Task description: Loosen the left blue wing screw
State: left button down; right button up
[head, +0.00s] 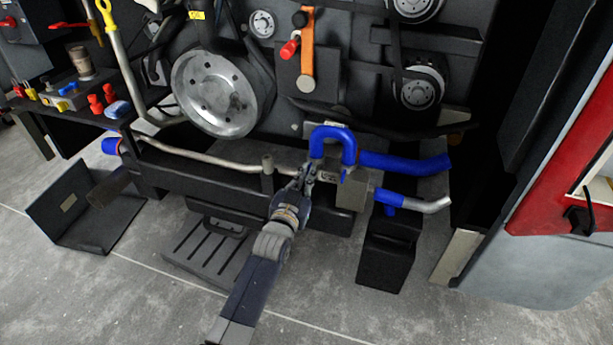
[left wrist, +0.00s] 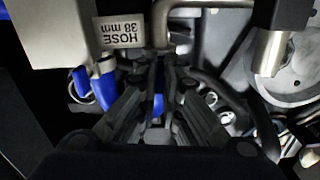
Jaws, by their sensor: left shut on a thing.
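My left gripper (head: 304,180) reaches from below to the left side of a grey block with a label (head: 352,190), under a U-shaped blue hose (head: 333,134). In the left wrist view its two fingers (left wrist: 160,88) are closed in around a small blue piece, the left blue wing screw (left wrist: 158,105), mostly hidden by the fingers. Another blue winged piece (left wrist: 104,90) with a metal ring shows left of the fingers there. The label reading "HOSE 38 mm" (left wrist: 119,32) is upside down in that view. My right gripper is not in view.
A bent metal pipe (head: 210,159) runs left of the gripper. A blue hose (head: 405,163) and a blue-and-metal pipe (head: 412,201) extend to the right. A black box (head: 385,262) stands below. A large metal pulley (head: 213,93) is above left. The front floor is clear.

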pick_arm(q)
jog(key=c, duration=1.8)
grip_release()
jog(key=shift+o, duration=0.2)
jog(key=shift+s, duration=0.1)
jog(key=v, duration=1.2)
jog(key=shift+f, duration=0.1)
